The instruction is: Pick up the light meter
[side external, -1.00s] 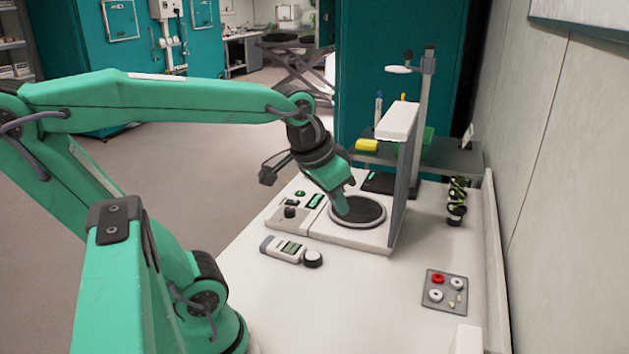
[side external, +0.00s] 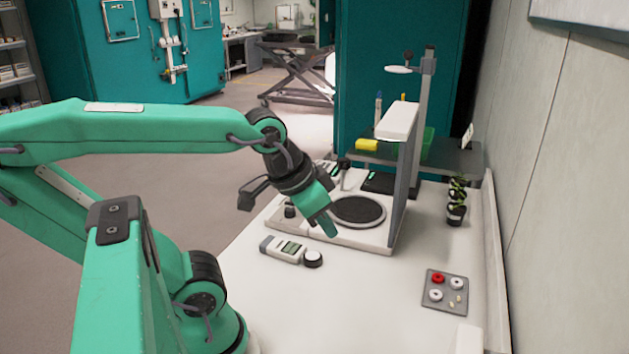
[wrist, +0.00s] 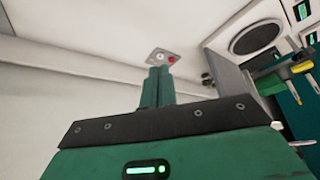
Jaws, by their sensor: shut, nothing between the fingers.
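The light meter (side external: 291,250) lies flat on the white bench in the side view. It is a pale handheld body with a small display and a round dark-sided, white-topped sensor at its right end. My gripper (side external: 330,231) is shut and empty, pointing down. In the picture it is above and right of the meter, over the front edge of the stand's base, apart from the meter. The wrist view shows the closed green fingers (wrist: 158,74); I cannot make out the meter there.
A stand with a round dark plate (side external: 357,211) and upright panel (side external: 404,185) is beside my gripper. A grey tray (side external: 434,303) with red and white round pieces lies right. A dark banded object (side external: 457,202) stands near the wall.

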